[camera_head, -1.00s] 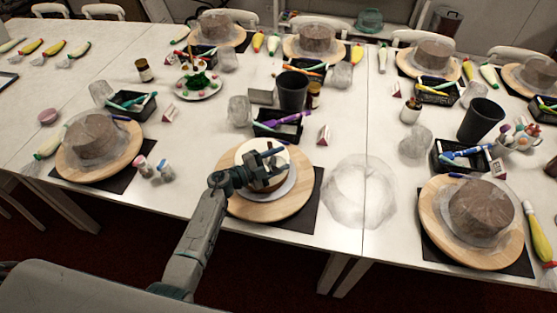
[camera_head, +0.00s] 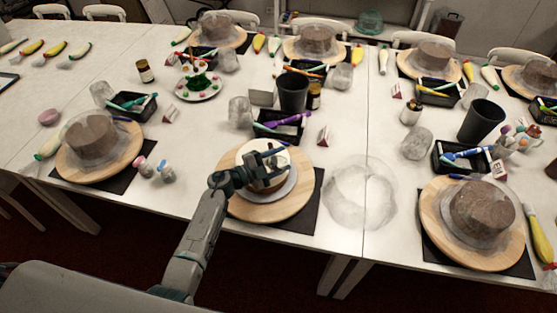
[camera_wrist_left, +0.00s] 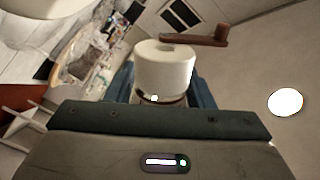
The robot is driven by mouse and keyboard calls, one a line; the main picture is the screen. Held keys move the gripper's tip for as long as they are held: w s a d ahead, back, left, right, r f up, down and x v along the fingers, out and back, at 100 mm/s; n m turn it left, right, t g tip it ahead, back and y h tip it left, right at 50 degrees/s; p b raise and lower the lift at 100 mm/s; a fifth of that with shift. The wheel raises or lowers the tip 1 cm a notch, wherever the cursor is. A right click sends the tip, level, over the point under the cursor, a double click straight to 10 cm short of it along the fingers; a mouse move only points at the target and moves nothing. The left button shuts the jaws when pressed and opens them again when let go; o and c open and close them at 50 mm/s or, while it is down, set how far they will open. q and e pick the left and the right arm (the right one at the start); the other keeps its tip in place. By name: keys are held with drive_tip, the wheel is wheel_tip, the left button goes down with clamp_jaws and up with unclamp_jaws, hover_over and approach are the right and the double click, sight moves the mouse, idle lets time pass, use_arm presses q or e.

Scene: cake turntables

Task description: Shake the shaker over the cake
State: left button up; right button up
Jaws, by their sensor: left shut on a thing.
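The cake (camera_head: 250,152), pale on top with a brown side partly showing, sits on a round wooden turntable (camera_head: 243,207) at the near edge of the table. My left gripper (camera_head: 274,167) is over the cake and hides part of it. In the left wrist view, the gripper (camera_wrist_left: 162,95) is shut on a white cylindrical shaker (camera_wrist_left: 165,72) with a brown crank-like arm (camera_wrist_left: 200,40) at its end. The shaker is hard to make out in the head view. My right gripper is not in view.
A black tray (camera_head: 267,130) with a purple tool and a dark cup (camera_head: 293,92) stand behind the cake. Two small bottles (camera_head: 166,172) stand to the left. A clear crumpled-looking ring (camera_head: 362,218) lies to the right. Other turntables with brown cakes (camera_head: 484,208) stand around.

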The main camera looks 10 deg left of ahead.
use_arm(q)
drive_tip(key=shift+w+a+n+p, duration=0.2)
drive_tip(key=shift+w+n+p, duration=0.15)
drive_tip(key=shift+n, duration=0.15)
drive_tip(key=shift+s, duration=0.1)
drive_tip(key=shift+s+d+r, duration=0.3)
drive_tip(key=shift+s+r, duration=0.05)
drive_tip(key=shift+f+b, duration=0.1)
drive_tip(key=shift+b, duration=0.25)
drive_tip(key=shift+w+a+f+b, duration=0.25)
drive_tip(key=shift+w+f+b, duration=0.05)
drive_tip(key=shift+b, duration=0.05)
drive_tip(key=shift+w+a+r+n+p, duration=0.1)
drive_tip(key=shift+r+n+p, duration=0.15)
drive_tip(key=shift+p, duration=0.45)
drive_tip(key=shift+f, duration=0.1)
